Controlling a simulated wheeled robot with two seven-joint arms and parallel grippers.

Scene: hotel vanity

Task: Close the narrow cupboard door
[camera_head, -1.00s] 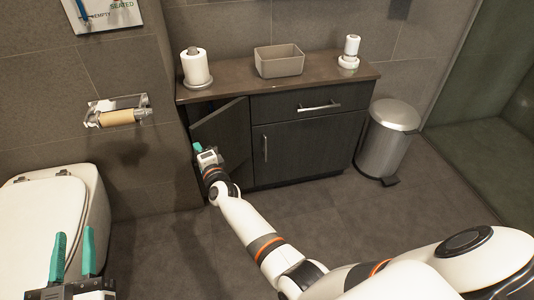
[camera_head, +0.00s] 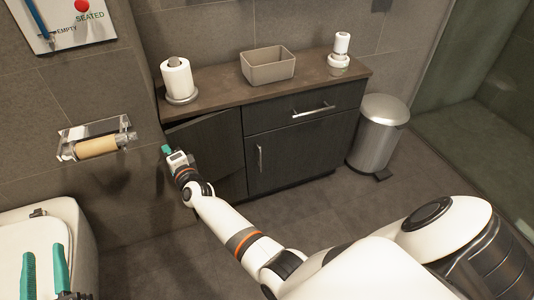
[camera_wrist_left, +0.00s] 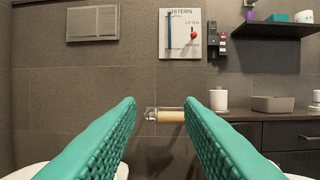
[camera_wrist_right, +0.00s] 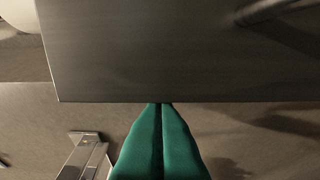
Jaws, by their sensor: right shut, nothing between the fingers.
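The narrow cupboard door (camera_head: 222,132) is the dark panel at the left of the vanity, hinged on its right side. My right gripper (camera_head: 167,150) is shut and empty at that free edge. In the right wrist view its fingertips (camera_wrist_right: 162,106) meet the edge of the dark door panel (camera_wrist_right: 150,55) and appear to touch it. My left gripper (camera_head: 45,268) is open and empty over the toilet, far from the door; its spread fingers also show in the left wrist view (camera_wrist_left: 160,115).
The vanity top (camera_head: 213,92) carries a paper roll (camera_head: 177,78), a tan box (camera_head: 268,66) and a white dispenser (camera_head: 339,52). A toilet-roll holder (camera_head: 97,145) juts from the wall left of my right gripper. A steel bin (camera_head: 378,135) stands right of the vanity.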

